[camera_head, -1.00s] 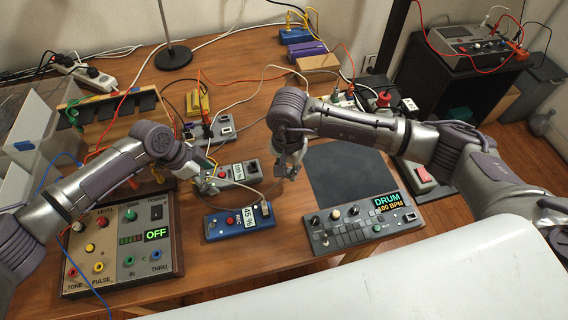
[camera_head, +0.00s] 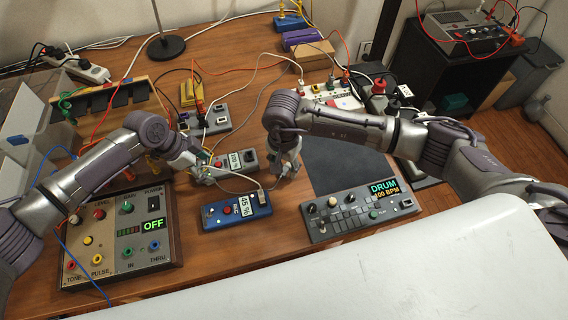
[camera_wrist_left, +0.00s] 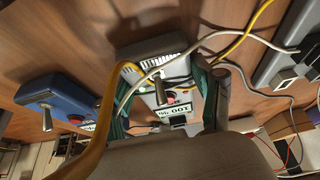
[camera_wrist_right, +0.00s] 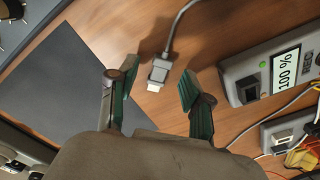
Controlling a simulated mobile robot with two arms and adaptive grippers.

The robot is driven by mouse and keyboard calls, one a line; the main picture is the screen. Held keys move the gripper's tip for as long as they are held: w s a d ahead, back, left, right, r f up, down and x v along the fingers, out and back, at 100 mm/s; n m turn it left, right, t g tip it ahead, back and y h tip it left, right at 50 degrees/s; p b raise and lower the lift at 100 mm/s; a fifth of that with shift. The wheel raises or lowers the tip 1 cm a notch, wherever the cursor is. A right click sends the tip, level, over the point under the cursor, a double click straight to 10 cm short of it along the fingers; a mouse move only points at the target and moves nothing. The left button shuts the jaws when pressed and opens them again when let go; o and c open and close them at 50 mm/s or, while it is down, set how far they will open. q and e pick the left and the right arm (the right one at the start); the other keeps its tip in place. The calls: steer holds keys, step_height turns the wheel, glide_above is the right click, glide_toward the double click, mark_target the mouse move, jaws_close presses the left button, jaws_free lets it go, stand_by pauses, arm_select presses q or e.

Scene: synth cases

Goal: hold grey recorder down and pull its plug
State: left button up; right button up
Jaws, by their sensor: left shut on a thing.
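The grey recorder (camera_head: 247,161), with a 100 % label, lies on the table behind the blue recorder (camera_head: 237,211). It also shows between my left fingers in the left wrist view (camera_wrist_left: 165,97). My left gripper (camera_head: 211,171) is shut on its body. Cables cross in front of it and partly hide its sockets. My right gripper (camera_head: 286,169) is low over the table, right of the grey recorder. In the right wrist view its fingers are apart. A grey plug (camera_wrist_right: 159,73) on a grey cable shows between and beyond them, its pale tip apparently clear of any socket.
A drum machine (camera_head: 360,212) stands at front right by a dark mat (camera_head: 340,168). A control box (camera_head: 125,240) reading OFF stands at front left. Another grey device (camera_head: 210,121) and a power strip (camera_head: 325,93) lie behind, among many loose cables.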

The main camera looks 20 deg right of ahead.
step_height(320, 180, up, 12)
stand_by(0.7)
steer(key=shift+s, duration=0.1)
arm_select(q)
steer(key=o, duration=1.4)
steer(key=shift+c, duration=0.2)
arm_select(e)
steer(key=shift+a, duration=0.1)
arm_select(q)
steer(key=shift+r, duration=0.1)
steer(key=v, duration=1.2)
